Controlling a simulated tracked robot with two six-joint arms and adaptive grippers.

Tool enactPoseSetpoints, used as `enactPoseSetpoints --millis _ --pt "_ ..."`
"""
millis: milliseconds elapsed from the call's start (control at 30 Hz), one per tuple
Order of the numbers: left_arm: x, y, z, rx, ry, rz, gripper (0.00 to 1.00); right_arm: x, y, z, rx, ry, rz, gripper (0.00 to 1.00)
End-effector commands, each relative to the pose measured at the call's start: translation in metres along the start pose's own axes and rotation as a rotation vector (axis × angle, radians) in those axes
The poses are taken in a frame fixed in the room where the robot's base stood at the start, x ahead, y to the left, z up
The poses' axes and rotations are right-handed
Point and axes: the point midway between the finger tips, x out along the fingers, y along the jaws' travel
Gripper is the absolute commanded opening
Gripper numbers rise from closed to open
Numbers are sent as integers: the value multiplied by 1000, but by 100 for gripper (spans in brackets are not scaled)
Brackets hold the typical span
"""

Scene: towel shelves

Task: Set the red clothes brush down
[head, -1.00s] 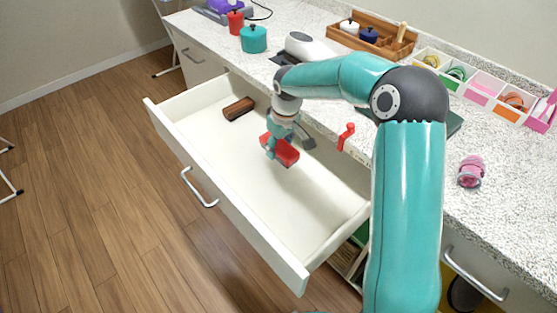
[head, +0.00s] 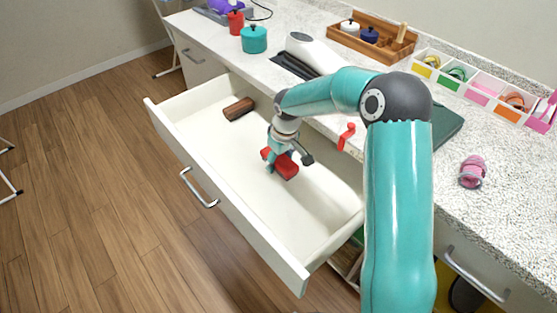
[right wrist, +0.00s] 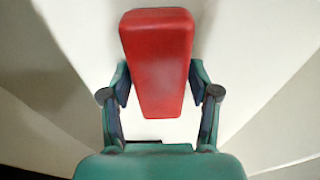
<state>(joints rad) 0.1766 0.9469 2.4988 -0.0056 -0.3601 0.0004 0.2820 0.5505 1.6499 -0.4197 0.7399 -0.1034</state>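The red clothes brush (head: 288,169) is inside the open white drawer (head: 247,220), over the middle of its floor. My right gripper (head: 286,160) reaches down into the drawer with its fingers on either side of the brush. In the right wrist view the brush (right wrist: 158,62) lies lengthwise between the two finger pads of the gripper (right wrist: 160,88), which look to be against its sides. The brush is low, but I cannot tell whether it touches the drawer floor. My left gripper is not in view.
A brown brush-like block (head: 239,108) lies in the drawer's far left corner. The drawer floor nearer the front right is clear. On the speckled counter (head: 500,185) above stand a teal pot (head: 254,40), a red clamp-like item (head: 346,136) and a pink roll (head: 472,171).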

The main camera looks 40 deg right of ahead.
Motion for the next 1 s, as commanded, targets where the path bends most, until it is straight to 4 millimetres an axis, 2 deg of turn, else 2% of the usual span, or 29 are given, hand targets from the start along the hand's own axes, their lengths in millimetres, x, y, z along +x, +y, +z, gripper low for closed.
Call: enactPoseSetpoints --millis 367,533,667,1000 --pt "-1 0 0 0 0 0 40 -1 0 0 0 0 0 76" --pt "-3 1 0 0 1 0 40 -12 1 -1 0 2 1 76" --pt "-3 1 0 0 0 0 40 -33 1 -1 1 4 2 76" --pt "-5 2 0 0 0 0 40 -100 0 -1 2 3 1 76"
